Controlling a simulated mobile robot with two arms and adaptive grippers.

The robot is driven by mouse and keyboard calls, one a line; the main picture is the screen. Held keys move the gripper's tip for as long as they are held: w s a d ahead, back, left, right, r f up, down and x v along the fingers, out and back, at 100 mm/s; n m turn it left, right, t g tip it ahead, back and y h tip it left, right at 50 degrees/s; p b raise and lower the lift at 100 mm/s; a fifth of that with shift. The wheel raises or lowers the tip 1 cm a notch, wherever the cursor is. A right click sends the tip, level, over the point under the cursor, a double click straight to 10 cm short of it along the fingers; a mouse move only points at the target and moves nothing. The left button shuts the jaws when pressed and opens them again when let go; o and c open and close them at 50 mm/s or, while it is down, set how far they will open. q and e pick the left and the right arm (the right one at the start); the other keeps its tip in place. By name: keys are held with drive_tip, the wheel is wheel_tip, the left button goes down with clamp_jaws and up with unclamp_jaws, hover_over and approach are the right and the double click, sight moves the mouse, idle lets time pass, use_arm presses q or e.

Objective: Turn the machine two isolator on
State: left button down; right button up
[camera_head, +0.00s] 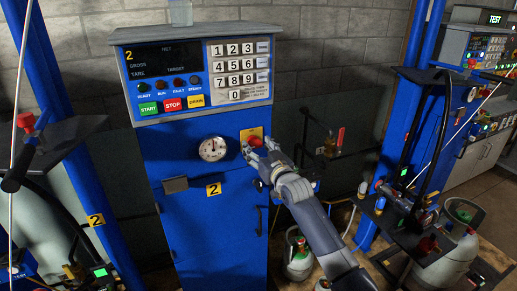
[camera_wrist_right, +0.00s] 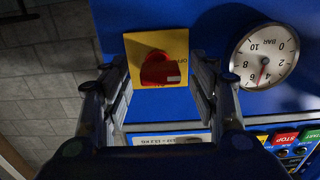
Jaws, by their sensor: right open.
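Machine two is a blue cabinet (camera_head: 215,235) with a yellow "2" label, in the middle of the head view. Its isolator is a red knob (camera_wrist_right: 158,70) on a yellow plate (camera_wrist_right: 176,42), right of the pressure gauge in the head view; the plate (camera_head: 250,132) shows there above my gripper. Lettering that looks like OFF is beside the knob, partly covered. My right gripper (camera_head: 259,156) is open at the isolator. In the right wrist view its fingers (camera_wrist_right: 159,66) stand either side of the knob, with gaps visible; contact cannot be told. My left gripper is out of view.
A round gauge (camera_head: 213,149) sits left of the isolator. A keypad (camera_head: 239,70) and START, STOP and DRAIN buttons (camera_head: 172,104) are above. A red-handled valve (camera_head: 339,138) is on the right. Gas cylinders (camera_head: 299,258) stand low on the right.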

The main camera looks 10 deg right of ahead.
drive_tip(key=shift+c, duration=0.6)
drive_tip(key=c, duration=0.9)
drive_tip(key=shift+c, duration=0.2)
drive_tip(key=m, duration=0.4)
drive_tip(key=shift+r+m+p, duration=0.15)
drive_tip(key=shift+m+p, duration=0.25)
drive_tip(key=m, duration=0.4)
drive_tip(key=shift+m+p, duration=0.3)
drive_tip(key=shift+p, duration=0.05)
drive_tip(key=m+p, duration=0.1)
drive_tip(key=m, duration=0.3)
drive_tip(key=shift+m, duration=0.3)
drive_tip(key=shift+d+m+p, duration=0.15)
drive_tip(key=shift+m+p, duration=0.25)
drive_tip(key=shift+m, duration=1.5)
